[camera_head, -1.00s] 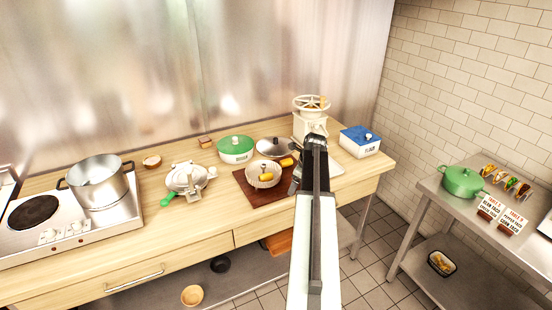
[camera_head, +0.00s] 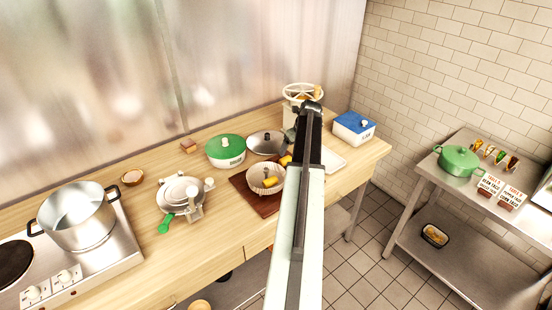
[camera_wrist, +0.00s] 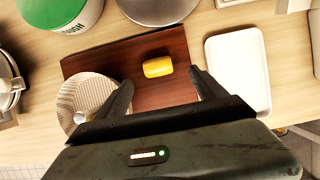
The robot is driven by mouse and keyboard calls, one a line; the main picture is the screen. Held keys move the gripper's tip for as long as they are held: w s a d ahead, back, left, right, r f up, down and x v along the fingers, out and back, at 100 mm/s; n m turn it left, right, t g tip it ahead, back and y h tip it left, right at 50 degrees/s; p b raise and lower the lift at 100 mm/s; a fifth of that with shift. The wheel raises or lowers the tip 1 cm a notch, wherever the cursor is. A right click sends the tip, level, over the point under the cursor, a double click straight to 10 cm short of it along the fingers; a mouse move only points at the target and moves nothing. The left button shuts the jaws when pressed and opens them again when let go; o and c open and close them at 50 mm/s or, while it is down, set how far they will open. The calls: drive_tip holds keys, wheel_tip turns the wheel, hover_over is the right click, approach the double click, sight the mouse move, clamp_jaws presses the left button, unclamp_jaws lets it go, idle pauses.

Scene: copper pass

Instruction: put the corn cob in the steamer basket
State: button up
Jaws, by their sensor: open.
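A yellow corn cob (camera_wrist: 157,67) lies on a dark brown board (camera_wrist: 150,98). In the head view this corn cob (camera_head: 286,160) shows just right of the basket, partly behind my arm. The pale ribbed steamer basket (camera_wrist: 88,92) stands at the board's left end. My left finger covers part of the basket.
A white tray (camera_wrist: 238,75) lies right of the board. A green-lidded pot (camera_head: 225,152) and a metal lid (camera_head: 267,141) are behind it. A grinder (camera_head: 302,95) and a blue-lidded box (camera_head: 354,129) stand farther right. A steel pot (camera_head: 78,220) sits on the stove at left.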

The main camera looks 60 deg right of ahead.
sight(286, 158)
drive_tip(key=shift+b+x, duration=1.4)
drive_tip(key=shift+x, duration=0.15)
drive_tip(key=shift+w+a+r, duration=0.1)
drive_tip(key=shift+a+r, duration=0.05)
drive_tip(key=b+x, duration=0.5)
drive_tip(key=shift+a, duration=0.15)
drive_tip(key=shift+p, duration=0.3)
drive_tip(key=c, duration=1.6)
